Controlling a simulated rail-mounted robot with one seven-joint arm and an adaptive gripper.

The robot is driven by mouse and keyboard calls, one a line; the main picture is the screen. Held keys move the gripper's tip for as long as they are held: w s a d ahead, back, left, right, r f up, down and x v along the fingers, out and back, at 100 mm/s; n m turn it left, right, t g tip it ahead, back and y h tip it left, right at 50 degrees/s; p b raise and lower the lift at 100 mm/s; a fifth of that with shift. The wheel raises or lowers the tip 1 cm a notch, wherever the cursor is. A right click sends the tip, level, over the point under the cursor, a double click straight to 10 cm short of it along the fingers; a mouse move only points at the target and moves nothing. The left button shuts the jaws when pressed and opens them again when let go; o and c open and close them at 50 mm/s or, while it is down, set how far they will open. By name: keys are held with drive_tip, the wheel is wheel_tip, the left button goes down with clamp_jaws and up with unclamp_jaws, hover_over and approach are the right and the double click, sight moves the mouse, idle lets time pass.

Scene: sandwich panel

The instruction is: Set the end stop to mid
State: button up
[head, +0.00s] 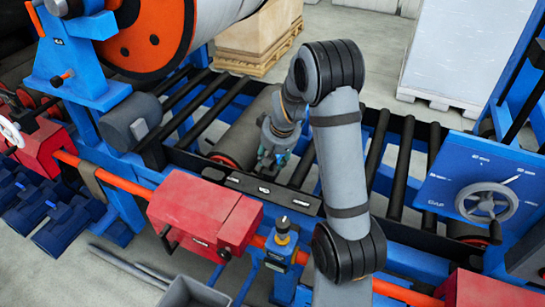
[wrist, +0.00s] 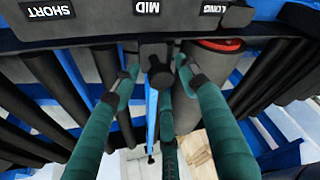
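The end stop bar (wrist: 85,32) runs across the top of the wrist view with SHORT, MID and LONG labels. In the head view the dark labelled bar (head: 282,196) lies across the front of the roller bed. A dark round knob (wrist: 160,76) sits on a short stem just below the MID label (wrist: 146,8). My gripper (wrist: 158,80) has teal fingers spread on both sides of the knob, with a third finger below it. Gaps show beside the knob, and contact cannot be told. In the head view my gripper (head: 270,162) is just behind the bar, partly hidden.
Black rollers (head: 377,150) and blue frame rails surround my gripper. A red box (head: 205,215) and an orange rail (head: 125,185) stand in front. A blue panel with a handwheel (head: 487,202) is at right. A large orange-faced roll (head: 150,35) is at back left.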

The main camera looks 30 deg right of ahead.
drive_tip(key=shift+s+r, duration=0.1)
drive_tip(key=shift+r, duration=0.4)
drive_tip(key=v, duration=1.1)
drive_tip(key=shift+s+f, duration=0.1)
drive_tip(key=shift+f, duration=0.1)
drive_tip(key=x, duration=1.2)
drive_tip(key=shift+w+r+p, duration=0.25)
drive_tip(key=shift+w+p, duration=0.05)
drive_tip(key=shift+p, duration=0.05)
drive_tip(key=shift+w+a, duration=0.2)
drive_tip(key=shift+a, duration=0.25)
drive_tip(key=shift+f, duration=0.1)
drive_tip(key=shift+d, duration=0.1)
